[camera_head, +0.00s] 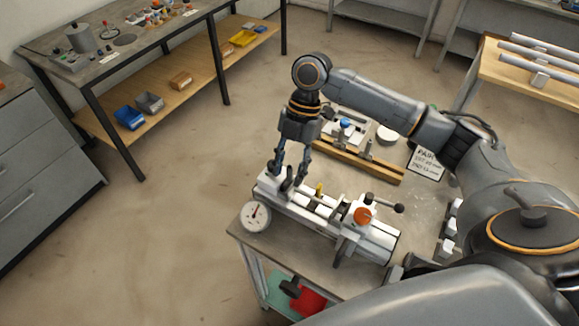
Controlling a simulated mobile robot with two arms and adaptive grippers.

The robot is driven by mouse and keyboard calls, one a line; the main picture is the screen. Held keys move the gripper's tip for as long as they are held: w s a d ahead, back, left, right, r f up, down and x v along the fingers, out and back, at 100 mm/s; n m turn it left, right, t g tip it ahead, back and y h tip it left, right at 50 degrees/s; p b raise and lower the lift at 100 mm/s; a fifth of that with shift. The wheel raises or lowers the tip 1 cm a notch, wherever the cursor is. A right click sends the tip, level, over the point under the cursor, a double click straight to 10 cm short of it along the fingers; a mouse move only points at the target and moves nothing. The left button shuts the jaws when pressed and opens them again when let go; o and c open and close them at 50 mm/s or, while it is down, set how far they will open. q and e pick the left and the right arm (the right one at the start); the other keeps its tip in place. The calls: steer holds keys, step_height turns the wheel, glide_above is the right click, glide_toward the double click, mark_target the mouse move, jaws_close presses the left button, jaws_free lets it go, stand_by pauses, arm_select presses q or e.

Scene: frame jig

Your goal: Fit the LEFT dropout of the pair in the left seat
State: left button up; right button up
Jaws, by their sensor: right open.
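The frame jig (325,222), a long pale fixture with an orange knob (362,216), lies on the bench. My right gripper (289,173) points down over the jig's far left end, fingers apart. A small dark part (287,184) is between or just behind the fingertips; I cannot tell whether it is a dropout or part of the jig. I cannot make out the left seat or a dropout clearly. My left gripper is not in view.
Behind the jig are a wooden bar (355,160), a tray with a blue part (345,124) and a card reading PAIR (427,162). White blocks (448,246) line the bench's right side. Floor left of the bench is clear.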

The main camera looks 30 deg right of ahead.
steer(key=v, duration=1.2)
steer(key=shift+a, duration=0.1)
